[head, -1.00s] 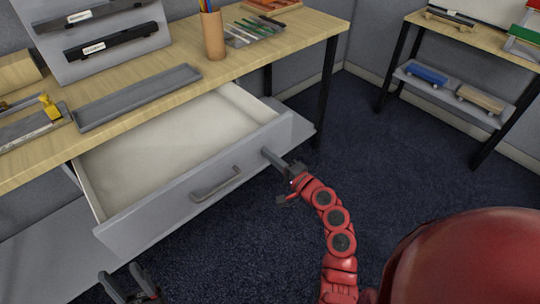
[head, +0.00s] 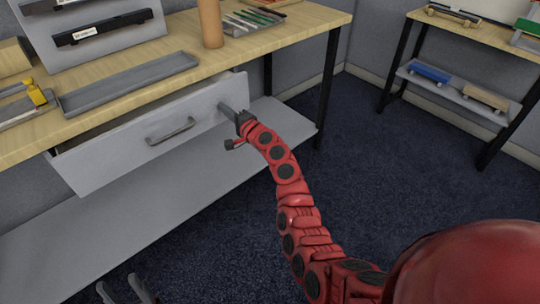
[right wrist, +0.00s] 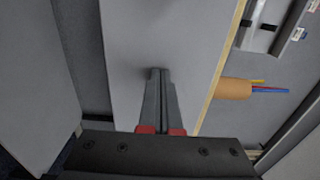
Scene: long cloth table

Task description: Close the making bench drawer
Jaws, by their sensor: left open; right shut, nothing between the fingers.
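The grey drawer (head: 120,155) of the wooden-topped bench (head: 290,40) stands partly open, with only a narrow gap at its left end showing above the front. Its bar handle (head: 171,131) is on the middle of the front. My right gripper (head: 222,107) is shut and empty, its fingertips at the right part of the drawer front, right of the handle. In the right wrist view the shut fingers (right wrist: 159,75) point at the grey drawer front (right wrist: 185,50) and appear to touch it. My left gripper (head: 124,290) is open at the bottom edge, away from the drawer.
On the bench top are a long grey tray (head: 130,85), a wooden pencil cup (head: 210,22) and a tray of tools (head: 250,20). A grey lower shelf (head: 200,185) lies under the drawer. A second table (head: 470,35) holds toy trucks at the right. The dark carpet between is clear.

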